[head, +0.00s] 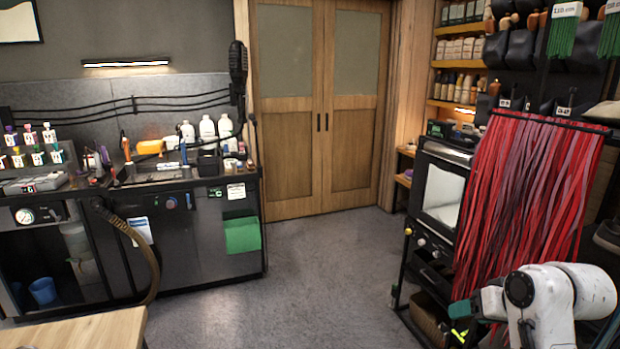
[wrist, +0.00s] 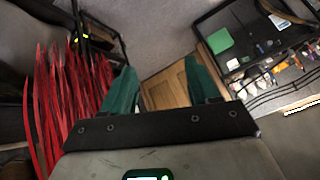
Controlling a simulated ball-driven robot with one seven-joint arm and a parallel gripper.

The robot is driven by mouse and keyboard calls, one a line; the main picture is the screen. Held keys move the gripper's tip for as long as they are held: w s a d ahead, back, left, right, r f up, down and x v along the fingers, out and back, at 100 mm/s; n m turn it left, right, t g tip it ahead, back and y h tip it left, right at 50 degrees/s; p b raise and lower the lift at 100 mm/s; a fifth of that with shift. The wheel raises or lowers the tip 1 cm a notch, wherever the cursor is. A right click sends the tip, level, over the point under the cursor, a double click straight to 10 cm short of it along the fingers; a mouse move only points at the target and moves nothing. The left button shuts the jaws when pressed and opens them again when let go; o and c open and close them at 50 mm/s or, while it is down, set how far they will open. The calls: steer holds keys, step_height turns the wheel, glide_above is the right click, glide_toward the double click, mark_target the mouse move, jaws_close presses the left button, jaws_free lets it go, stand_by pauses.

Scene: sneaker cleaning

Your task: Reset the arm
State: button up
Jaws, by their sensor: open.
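My white arm (head: 545,295) shows at the lower right of the head view, bent in front of the red laces. My gripper (wrist: 155,90) fills the middle of the wrist view, with two green fingers held apart and nothing between them.
Red laces (head: 530,190) hang from a rack close behind my arm. A dark cabinet (head: 440,190) stands beside them. A workbench with bottles (head: 205,195) is at the left, and a wooden table corner (head: 90,330) at the lower left. The grey floor (head: 330,265) between is clear.

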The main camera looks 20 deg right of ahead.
steer(key=s+a+f+n+g, duration=0.1)
steer(key=s+a+f+g, duration=0.1)
steer(key=s+a+f, duration=0.65)
steer(key=s+a+f+n+g, duration=0.1)
steer(key=s+a+f+g, duration=0.2)
steer(key=s+a+f, duration=0.55)
steer(key=s+f+g, duration=0.1)
steer(key=s+f, duration=0.2)
steer(key=s, duration=0.3)
steer(key=s+d+f+n, duration=0.1)
steer(key=s+f, duration=0.2)
steer(key=s, duration=0.4)
steer(key=shift+g+h+b, duration=0.3)
steer(key=shift+g+h, duration=0.1)
